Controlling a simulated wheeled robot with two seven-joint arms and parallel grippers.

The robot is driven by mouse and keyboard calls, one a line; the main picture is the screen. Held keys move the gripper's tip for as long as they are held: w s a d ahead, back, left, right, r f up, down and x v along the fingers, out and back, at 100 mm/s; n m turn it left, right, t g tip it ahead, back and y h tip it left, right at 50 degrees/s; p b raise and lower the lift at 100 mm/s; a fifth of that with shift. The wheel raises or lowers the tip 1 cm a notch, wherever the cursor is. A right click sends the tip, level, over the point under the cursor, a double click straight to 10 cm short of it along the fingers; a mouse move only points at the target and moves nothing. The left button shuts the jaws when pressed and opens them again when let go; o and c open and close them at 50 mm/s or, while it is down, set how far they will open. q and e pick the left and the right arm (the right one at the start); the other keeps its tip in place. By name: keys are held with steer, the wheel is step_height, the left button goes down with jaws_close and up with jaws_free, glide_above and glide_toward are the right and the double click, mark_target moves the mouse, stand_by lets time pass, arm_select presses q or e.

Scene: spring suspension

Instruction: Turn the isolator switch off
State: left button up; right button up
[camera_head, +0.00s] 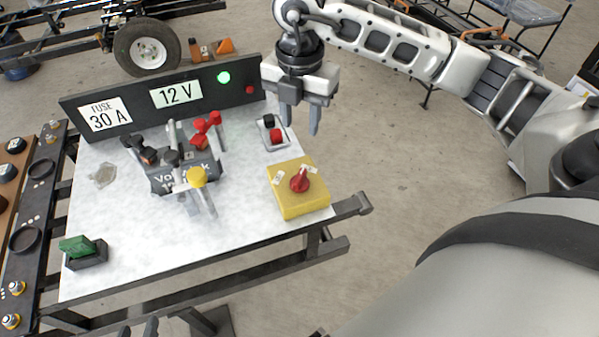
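The isolator switch (299,181) is a red rotary knob on top of a yellow box with small white labels. The box (302,203) sits at the front right corner of the white bench top. My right gripper (301,123) comes in from the upper right and points down. Its two fingers are apart with nothing between them. It is above and behind the knob in the picture, clear of it. The knob is fully visible; its label text is too small to read.
A dark panel (160,97) with "FUSE 30 A", "12 V" and a lit green lamp (223,78) stands along the bench's back. A red and black switch (275,136) lies behind the yellow box. A battery (180,178) with clamps stands mid-bench. A green block (77,246) is front left.

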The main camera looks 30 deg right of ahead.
mark_target(299, 175)
step_height(299, 175, down, 15)
steer(key=shift+a+f, duration=0.1)
stand_by(0.3)
jaws_close()
